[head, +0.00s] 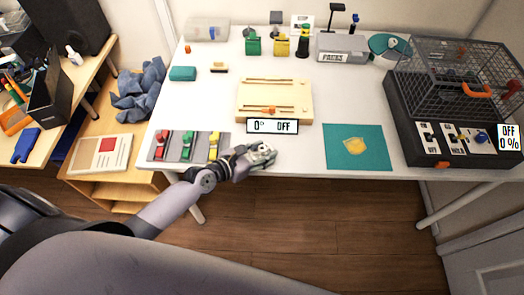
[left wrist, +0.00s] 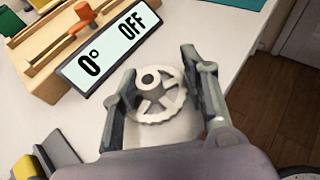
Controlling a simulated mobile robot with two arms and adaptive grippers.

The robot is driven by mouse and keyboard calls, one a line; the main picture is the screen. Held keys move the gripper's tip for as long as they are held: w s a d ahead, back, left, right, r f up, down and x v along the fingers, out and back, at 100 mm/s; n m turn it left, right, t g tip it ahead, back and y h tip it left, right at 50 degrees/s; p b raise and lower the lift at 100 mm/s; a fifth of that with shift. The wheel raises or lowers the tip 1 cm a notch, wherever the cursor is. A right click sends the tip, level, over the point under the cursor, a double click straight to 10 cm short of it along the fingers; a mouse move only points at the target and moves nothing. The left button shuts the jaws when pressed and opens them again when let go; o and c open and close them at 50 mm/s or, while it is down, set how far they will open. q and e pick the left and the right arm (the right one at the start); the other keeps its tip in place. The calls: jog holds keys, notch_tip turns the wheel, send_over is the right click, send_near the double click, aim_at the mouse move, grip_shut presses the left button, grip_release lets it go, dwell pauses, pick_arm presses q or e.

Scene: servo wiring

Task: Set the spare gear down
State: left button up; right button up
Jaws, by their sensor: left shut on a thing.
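The spare gear (left wrist: 158,92) is pale grey-white, with a round hub and teeth, and shows between the fingers in the left wrist view. My left gripper (left wrist: 158,70) is shut on it. In the head view my left gripper (head: 264,154) is at the table's front edge, just below the display reading 0° OFF. The gear is mostly hidden there by the fingers. I cannot tell whether its underside touches the table. A teal mat (head: 337,133) with a yellow patch (head: 362,147) lies to the right of the gripper. My right gripper is not in view.
The wooden slider board (head: 297,88) with the display (head: 272,126) stands behind the gripper. A grey tray (head: 204,138) with red, green and yellow pieces is left. A black caged machine (head: 450,110) fills the right end. White table (head: 355,95) is bare around the mat.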

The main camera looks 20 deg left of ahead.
pick_arm(q)
jog(key=o, duration=1)
jog(key=shift+f, duration=0.1)
jog(key=shift+v, duration=6.1)
jog(key=shift+d, duration=0.15)
